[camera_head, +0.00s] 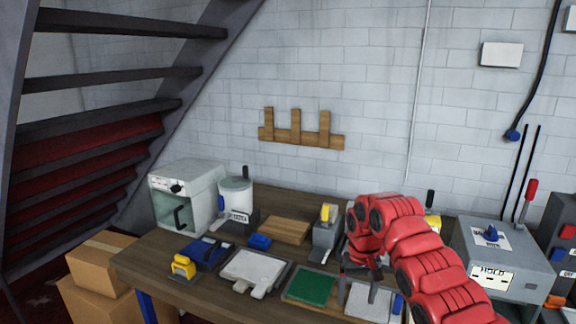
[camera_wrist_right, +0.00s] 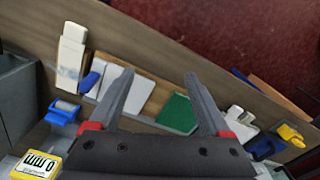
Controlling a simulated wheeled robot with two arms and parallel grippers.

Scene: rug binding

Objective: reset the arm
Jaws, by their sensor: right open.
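My red right arm (camera_head: 415,245) reaches in from the lower right over the workbench (camera_head: 150,268). Its gripper (camera_head: 365,270) points down above the bench, partly hidden by the arm's own links. In the right wrist view the two dark fingers of the gripper (camera_wrist_right: 157,85) are spread apart with nothing between them. Below them lie a green pad (camera_wrist_right: 177,113) and white pieces (camera_wrist_right: 112,82) on a wooden board. The green pad also shows in the head view (camera_head: 310,287). My left gripper is in neither view.
A grey-white machine (camera_head: 187,195) and a white canister (camera_head: 236,195) stand at the back left. A grey box with a "HOLD" label (camera_head: 500,255) stands right of the arm. Cardboard boxes (camera_head: 100,260) sit by the stairs. A yellow-handled tool (camera_head: 183,266) lies near the front left.

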